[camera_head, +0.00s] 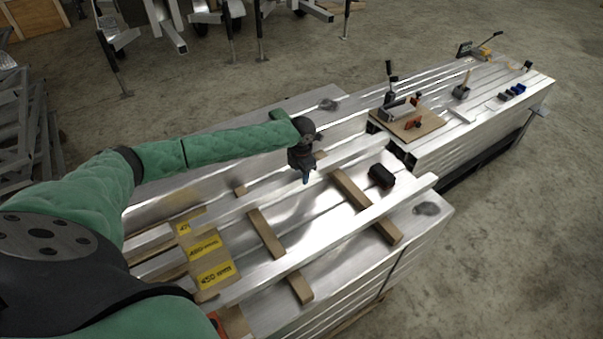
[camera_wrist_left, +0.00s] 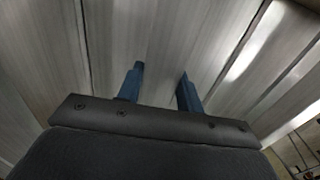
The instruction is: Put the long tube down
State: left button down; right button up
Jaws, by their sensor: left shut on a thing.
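The long tube (camera_head: 352,153) is a pale aluminium bar running from lower left to upper right across the trailer bed. My left gripper (camera_head: 306,180) points down at its middle, its blue fingertips shut on it. In the left wrist view the two blue fingers (camera_wrist_left: 160,88) stand apart with bright metal behind them. I cannot tell there where the tube's edges are or what it rests on. My right gripper is not in view.
A second aluminium bar (camera_head: 330,240) lies across wooden strips (camera_head: 266,235) nearer to me. Yellow-labelled boards (camera_head: 205,245) lie at left, and a small black block (camera_head: 381,176) at right. A second metal stack (camera_head: 440,125) behind carries tools and a wooden board (camera_head: 410,127).

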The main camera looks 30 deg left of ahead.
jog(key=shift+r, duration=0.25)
pick_arm(q)
jog(key=c, duration=0.9)
grip_release()
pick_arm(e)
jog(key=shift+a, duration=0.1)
pick_arm(q)
jog(key=shift+r, duration=0.1)
jog(key=shift+r, duration=1.35)
notch_tip(320, 180, up, 2)
jog(key=shift+r+b, duration=0.1)
jog(key=shift+b, duration=0.25)
notch_tip(320, 180, up, 8)
jog(key=shift+r+b, duration=0.1)
jog(key=shift+b, duration=0.5)
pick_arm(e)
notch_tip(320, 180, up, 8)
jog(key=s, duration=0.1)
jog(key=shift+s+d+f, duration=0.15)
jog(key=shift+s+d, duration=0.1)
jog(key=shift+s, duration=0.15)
